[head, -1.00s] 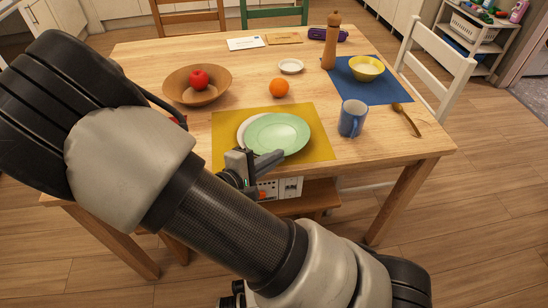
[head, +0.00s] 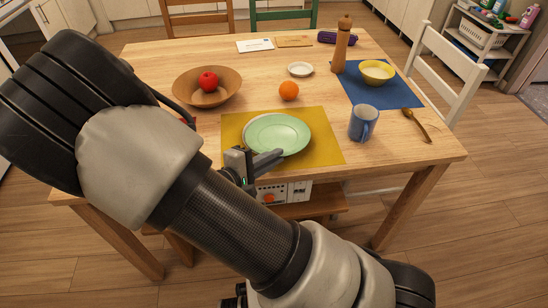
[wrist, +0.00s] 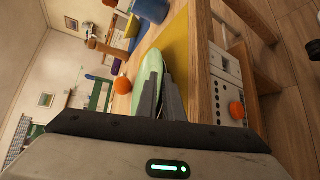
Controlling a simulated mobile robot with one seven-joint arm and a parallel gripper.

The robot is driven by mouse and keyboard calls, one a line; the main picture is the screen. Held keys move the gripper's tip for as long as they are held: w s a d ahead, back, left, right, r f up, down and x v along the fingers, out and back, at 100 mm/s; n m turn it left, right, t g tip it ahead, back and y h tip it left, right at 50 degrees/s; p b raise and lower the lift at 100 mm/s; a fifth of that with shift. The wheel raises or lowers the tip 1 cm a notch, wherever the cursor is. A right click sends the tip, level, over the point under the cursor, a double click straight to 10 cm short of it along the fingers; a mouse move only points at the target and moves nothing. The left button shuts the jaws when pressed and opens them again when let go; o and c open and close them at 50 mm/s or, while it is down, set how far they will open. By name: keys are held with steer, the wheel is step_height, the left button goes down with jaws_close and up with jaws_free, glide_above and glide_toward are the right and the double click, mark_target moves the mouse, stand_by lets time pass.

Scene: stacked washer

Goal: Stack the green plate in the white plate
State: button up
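My gripper (head: 266,159) is at the near edge of the green plate, low over the front of the mat. In the wrist view the two fingers (wrist: 161,98) are close together with the green plate's rim (wrist: 151,66) between them.
The yellow mat (head: 325,150) lies at the table's front edge. A blue mug (head: 362,124) stands to its right, an orange (head: 289,91) behind it, and a wooden bowl (head: 190,94) with a red apple (head: 208,81) behind left. A blue mat (head: 400,95) is at the right.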

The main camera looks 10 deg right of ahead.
steer(key=o, duration=0.3)
steer(key=shift+o, duration=0.2)
steer(key=shift+s, duration=0.1)
steer(key=p+v, duration=0.3)
steer(key=v, duration=1.4)
steer(key=shift+r, duration=0.15)
